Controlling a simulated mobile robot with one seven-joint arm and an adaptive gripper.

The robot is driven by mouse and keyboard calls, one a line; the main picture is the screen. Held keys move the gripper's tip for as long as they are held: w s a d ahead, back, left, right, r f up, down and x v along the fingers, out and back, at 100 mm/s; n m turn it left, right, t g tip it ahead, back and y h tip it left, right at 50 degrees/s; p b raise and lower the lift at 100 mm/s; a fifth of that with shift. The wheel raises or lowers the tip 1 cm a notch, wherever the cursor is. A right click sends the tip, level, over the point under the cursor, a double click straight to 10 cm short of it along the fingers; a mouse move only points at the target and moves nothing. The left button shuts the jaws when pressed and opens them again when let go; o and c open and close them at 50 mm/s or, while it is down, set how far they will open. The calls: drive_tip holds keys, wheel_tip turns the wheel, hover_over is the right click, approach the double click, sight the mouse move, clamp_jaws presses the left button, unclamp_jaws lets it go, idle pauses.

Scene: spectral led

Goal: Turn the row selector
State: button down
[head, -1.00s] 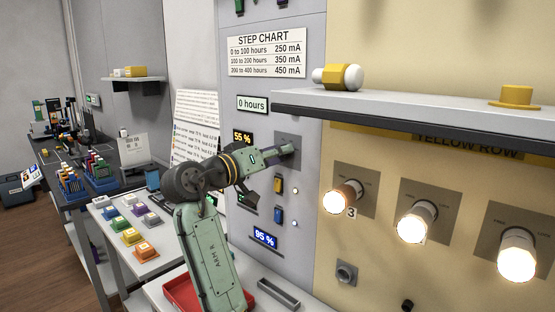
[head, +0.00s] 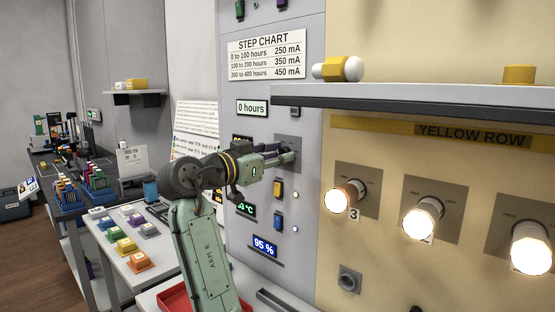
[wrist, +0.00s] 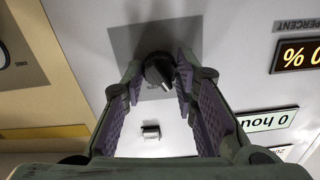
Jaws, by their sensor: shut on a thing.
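The row selector is a dark round knob (wrist: 158,70) with a light pointer mark, on a grey square plate (wrist: 128,42) on the panel. My gripper (wrist: 160,76) has its two purple-padded fingers on either side of the knob and is shut on it. In the head view my gripper (head: 291,156) reaches from the left to the plate (head: 288,141) and hides the knob. The plate's markings cannot be read.
A "0 hours" display (head: 253,108) sits above my gripper. Yellow (head: 278,188) and blue (head: 278,221) switches sit below. A shelf (head: 420,95) juts out on the right, above lit lamps (head: 423,220). A red tray (head: 176,300) lies below my arm.

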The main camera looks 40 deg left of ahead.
idle(0.4)
drive_tip(key=c, duration=1.3)
unclamp_jaws()
drive_tip(key=s, duration=0.8)
drive_tip(key=s+a, duration=0.1)
drive_tip(key=s, duration=0.3)
